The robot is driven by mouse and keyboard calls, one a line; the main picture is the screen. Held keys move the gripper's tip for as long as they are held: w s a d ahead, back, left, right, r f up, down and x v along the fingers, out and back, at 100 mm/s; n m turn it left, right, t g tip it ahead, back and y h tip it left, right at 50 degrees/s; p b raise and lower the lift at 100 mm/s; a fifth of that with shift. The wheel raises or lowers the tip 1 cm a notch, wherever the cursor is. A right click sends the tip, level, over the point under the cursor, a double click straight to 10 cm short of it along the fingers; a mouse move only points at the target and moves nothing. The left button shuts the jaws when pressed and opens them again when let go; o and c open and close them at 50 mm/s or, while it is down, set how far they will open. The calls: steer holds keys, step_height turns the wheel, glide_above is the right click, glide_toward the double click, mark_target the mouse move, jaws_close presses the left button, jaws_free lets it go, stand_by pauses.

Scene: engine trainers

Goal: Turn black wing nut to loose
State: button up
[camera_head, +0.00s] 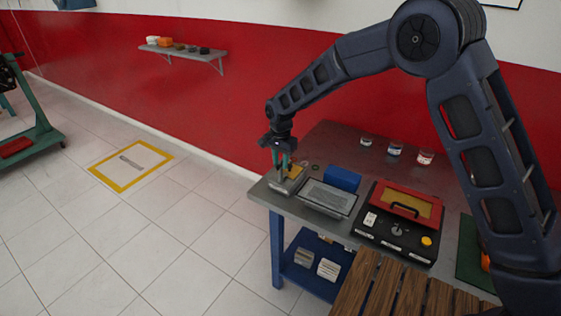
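My gripper (281,169) points down at the far left end of the workbench (325,146). Its two teal fingers are at or just above a small grey fixture with a yellowish top (290,184). I cannot make out a black wing nut; the fingers may hide it. The fingers look slightly apart, but they are too small to tell whether they are open or shut on something.
Right of the fixture are a grey tray (327,199), a blue box (343,178) and a black control box (383,239) with a red-framed lid (408,203). Several small jars (395,149) stand at the back. A slatted wooden surface (392,290) is in front.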

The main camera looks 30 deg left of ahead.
jaws_close()
steer(key=shift+n, duration=0.3)
steer(key=n, duration=0.3)
steer(key=shift+n, duration=0.3)
steer(key=n, duration=0.4)
steer(key=shift+n, duration=0.3)
steer(key=n, duration=0.3)
steer(key=shift+n, duration=2.5)
